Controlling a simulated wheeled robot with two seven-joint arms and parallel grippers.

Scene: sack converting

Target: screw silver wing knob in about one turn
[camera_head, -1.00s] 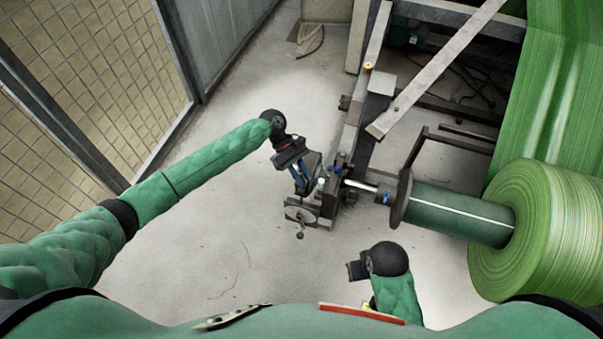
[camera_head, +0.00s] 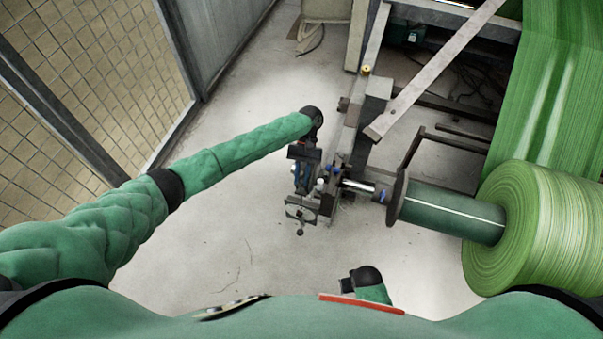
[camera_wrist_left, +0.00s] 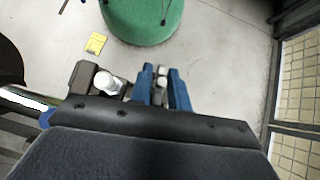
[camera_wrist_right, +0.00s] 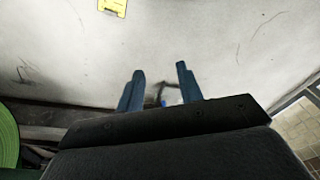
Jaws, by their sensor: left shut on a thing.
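The silver wing knob (camera_wrist_left: 162,72) shows in the left wrist view between the two blue fingers of my left gripper (camera_wrist_left: 161,82), which are shut on it. In the head view my left gripper (camera_head: 301,186) points down at the clamp block (camera_head: 302,208) at the end of the roll shaft. The knob is hidden or too small to make out there. My right gripper (camera_head: 346,285) is low in the head view, apart from the machine. In the right wrist view its two fingers (camera_wrist_right: 160,70) stand apart with nothing between them.
A silver shaft (camera_head: 359,186) runs from the block to a dark flange (camera_head: 398,198) and a green roll (camera_head: 535,230). A white-capped post (camera_wrist_left: 108,83) stands beside the held knob. A mesh fence (camera_head: 90,80) is at left. Floor is clear in front.

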